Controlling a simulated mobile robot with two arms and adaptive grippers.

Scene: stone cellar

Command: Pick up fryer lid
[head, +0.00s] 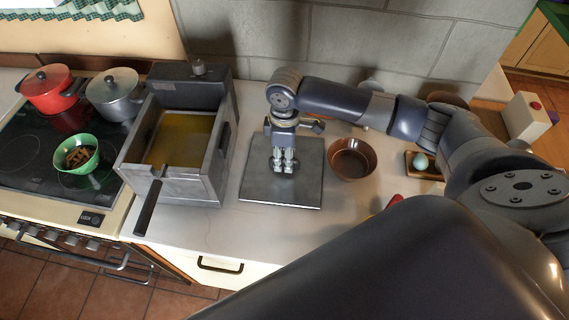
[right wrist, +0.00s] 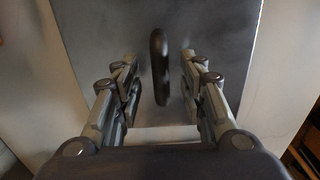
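The fryer lid (head: 302,192) is a flat, square grey metal plate lying on the pale counter, right of the fryer (head: 183,180). In the right wrist view the lid (right wrist: 222,38) fills the upper middle, with its dark upright handle (right wrist: 160,68) in the centre. My right gripper (head: 284,167) points down over the lid. In the right wrist view its fingers (right wrist: 159,58) are open, one on each side of the handle, with gaps showing. In the head view the gripper hides most of the handle. My left gripper is not in view.
The fryer holds yellow oil, and its black handle (head: 148,208) sticks out in front. A brown bowl (head: 352,158) stands close to the lid's right. A tray with an egg (head: 421,161) lies farther right. A stone wall (head: 350,50) rises behind the counter.

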